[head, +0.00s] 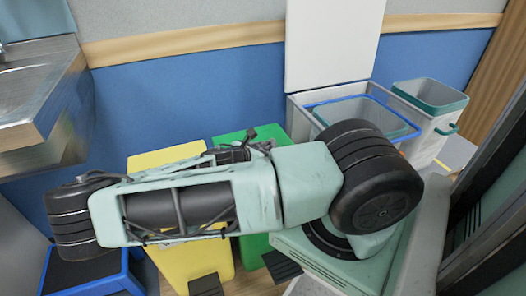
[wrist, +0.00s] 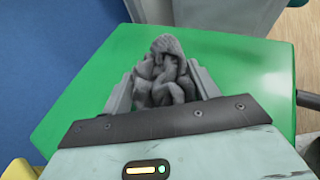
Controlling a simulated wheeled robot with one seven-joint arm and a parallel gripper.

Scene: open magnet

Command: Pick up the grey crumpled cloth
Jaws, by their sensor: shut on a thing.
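The grey crumpled cloth (wrist: 166,72) shows in the wrist view, bunched between the two jaws of my gripper (wrist: 162,88). My gripper is shut on it, with a finger on each side. The cloth is seen over the green lid of a bin (wrist: 245,75); I cannot tell whether it touches the lid. In the head view my arm covers most of the middle, and the cloth cannot be made out there.
A yellow pedal bin (head: 170,160) stands left of the green bin (head: 250,255). A metal sink (head: 50,100) juts out at left. A blue wall (head: 190,95) is behind.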

